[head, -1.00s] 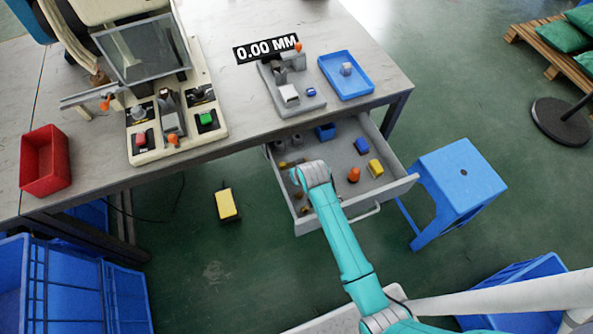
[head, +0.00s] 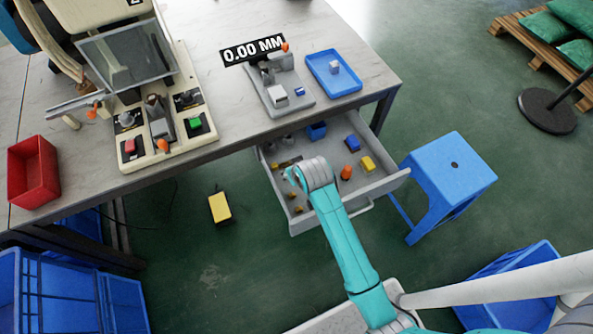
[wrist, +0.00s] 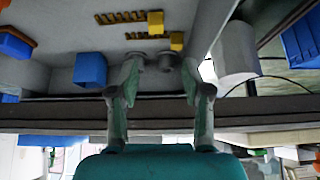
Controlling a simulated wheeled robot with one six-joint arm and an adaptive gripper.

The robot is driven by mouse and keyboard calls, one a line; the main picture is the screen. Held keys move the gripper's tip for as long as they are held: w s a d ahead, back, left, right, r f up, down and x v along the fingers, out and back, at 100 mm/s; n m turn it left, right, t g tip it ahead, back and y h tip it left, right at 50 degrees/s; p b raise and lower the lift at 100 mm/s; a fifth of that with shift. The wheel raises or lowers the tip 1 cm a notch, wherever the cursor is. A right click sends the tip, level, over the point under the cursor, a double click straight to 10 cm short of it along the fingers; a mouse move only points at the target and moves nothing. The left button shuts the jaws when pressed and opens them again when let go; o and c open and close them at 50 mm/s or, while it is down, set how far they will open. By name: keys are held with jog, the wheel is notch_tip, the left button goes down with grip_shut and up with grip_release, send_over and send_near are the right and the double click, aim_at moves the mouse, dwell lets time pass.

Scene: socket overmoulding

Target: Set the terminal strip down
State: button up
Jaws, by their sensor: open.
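Two short dark strips with yellow teeth, which look like terminal strips, lie on the drawer floor in the wrist view, one farther up (wrist: 122,17) and one lower (wrist: 147,35). I cannot tell which one the task means. A brownish strip (head: 287,162) also shows in the drawer in the head view, left of my wrist. My gripper (wrist: 163,85) is open, its two fingers apart with no strip between them. In the head view it is over the left part of the open drawer (head: 385,187), mostly hidden by the wrist.
The drawer also holds blue blocks (head: 353,143), a yellow block (head: 367,163) and an orange piece (head: 346,172). Above it, the worktop carries a grey measuring fixture (head: 278,92), a blue tray (head: 333,72) and a red bin (head: 33,172). A blue stool (head: 450,170) stands right of the drawer.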

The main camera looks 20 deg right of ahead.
jog(key=shift+v, duration=2.35)
